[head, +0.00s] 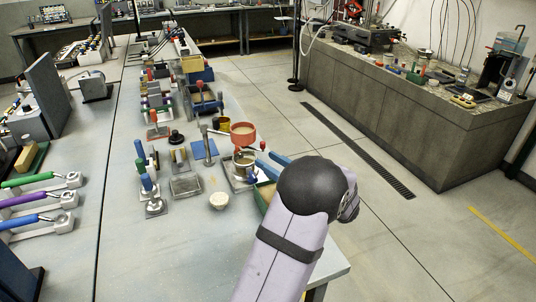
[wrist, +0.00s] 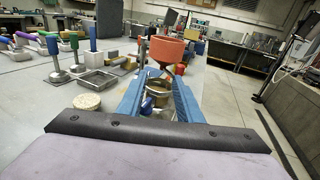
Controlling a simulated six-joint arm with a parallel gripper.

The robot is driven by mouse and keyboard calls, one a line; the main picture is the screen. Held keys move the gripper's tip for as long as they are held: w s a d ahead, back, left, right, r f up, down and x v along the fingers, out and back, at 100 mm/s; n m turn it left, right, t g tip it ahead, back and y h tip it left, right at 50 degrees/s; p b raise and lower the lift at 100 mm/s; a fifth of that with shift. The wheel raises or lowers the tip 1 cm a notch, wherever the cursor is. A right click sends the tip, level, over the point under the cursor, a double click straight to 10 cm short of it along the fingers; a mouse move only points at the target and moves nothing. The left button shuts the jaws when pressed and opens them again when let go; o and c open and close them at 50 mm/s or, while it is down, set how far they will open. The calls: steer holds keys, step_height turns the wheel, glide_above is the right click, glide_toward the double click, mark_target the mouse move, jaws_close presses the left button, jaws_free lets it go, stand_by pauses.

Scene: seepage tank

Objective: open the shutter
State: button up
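An orange-red funnel (head: 243,129) stands over a small metal pot (head: 244,160) on the bench. Both also show in the wrist view, the funnel (wrist: 168,49) above and the pot (wrist: 158,88) below. My gripper (head: 265,160) has blue fingers and comes in from the right of the pot. In the wrist view my gripper (wrist: 160,76) is open, its fingers apart with the pot seen between them. A small blue part (wrist: 148,104) shows low between the fingers; I cannot tell if it is the shutter's handle. No shutter plate can be made out.
A pale round dish (head: 219,200) and a metal tray (head: 186,186) sit left of the pot. Blue- and green-handled tampers (head: 148,184) stand further left. A green-edged box (head: 264,193) is partly behind my arm. The near bench top is clear.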

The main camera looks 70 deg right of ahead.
mark_target(264, 145)
steer(key=s+d, duration=0.1)
steer(key=s+d+m+h, duration=0.1)
steer(key=s, duration=0.1)
steer(key=shift+s+r+h, duration=0.15)
steer(key=shift+s+h, duration=0.05)
steer(key=shift+h, duration=0.1)
steer(key=shift+p+x, duration=0.8)
steer(key=shift+x, duration=2.95)
jaws_close()
